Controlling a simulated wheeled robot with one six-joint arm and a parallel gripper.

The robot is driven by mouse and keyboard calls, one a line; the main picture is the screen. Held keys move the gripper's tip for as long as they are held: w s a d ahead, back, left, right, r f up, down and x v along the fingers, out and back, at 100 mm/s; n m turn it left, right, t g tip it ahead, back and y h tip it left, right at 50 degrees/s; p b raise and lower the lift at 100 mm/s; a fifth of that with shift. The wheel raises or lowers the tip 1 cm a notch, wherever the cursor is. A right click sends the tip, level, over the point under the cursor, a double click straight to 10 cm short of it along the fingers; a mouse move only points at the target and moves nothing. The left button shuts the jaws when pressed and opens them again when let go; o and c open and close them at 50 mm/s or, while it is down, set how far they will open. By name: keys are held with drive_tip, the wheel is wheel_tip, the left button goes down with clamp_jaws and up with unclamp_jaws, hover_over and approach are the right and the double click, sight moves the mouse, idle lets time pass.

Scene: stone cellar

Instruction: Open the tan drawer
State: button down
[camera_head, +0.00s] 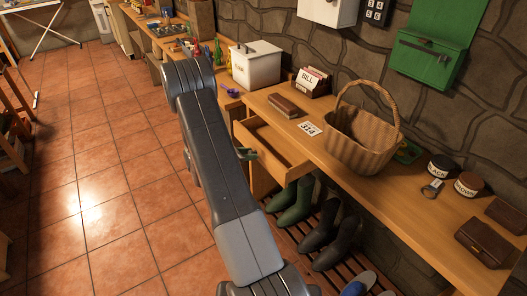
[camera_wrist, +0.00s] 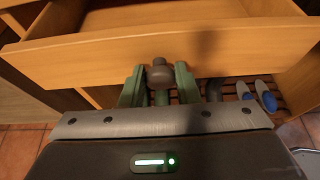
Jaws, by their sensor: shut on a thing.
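The tan drawer (camera_head: 270,143) sits under the tan wooden bench and is pulled partway out, with its empty-looking inside showing. In the wrist view the drawer front (camera_wrist: 225,47) spans the picture, and a dark round knob (camera_wrist: 160,72) sits at its middle. My gripper (camera_wrist: 160,84) has green fingers on both sides of the knob and is shut on it.
On the bench (camera_head: 330,178) stand a wicker basket (camera_head: 362,140), a bill holder (camera_head: 312,82), a brown wallet (camera_head: 283,106) and a white box (camera_head: 255,65). Boots (camera_head: 293,203) stand on a slatted rack below. Tiled floor (camera_head: 95,170) lies open at the left.

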drive_tip(key=s+a+b, duration=0.1)
drive_tip(key=s+a, duration=0.3)
drive_tip(key=a, duration=0.2)
drive_tip(key=shift+s+a, duration=0.25)
drive_tip(key=shift+s, duration=0.1)
drive_tip(key=c, duration=1.1)
unclamp_jaws()
drive_tip(key=b+v, duration=0.1)
drive_tip(key=v, duration=1.2)
drive_tip(key=shift+s+a, duration=0.25)
drive_tip(key=shift+a, duration=0.05)
drive_tip(key=x, duration=0.7)
drive_tip(key=p+x, duration=0.1)
drive_tip(key=x, duration=0.6)
drive_tip(key=shift+w+d+r, duration=0.1)
drive_tip(key=shift+w+r, duration=0.05)
drive_tip(key=shift+r, duration=0.05)
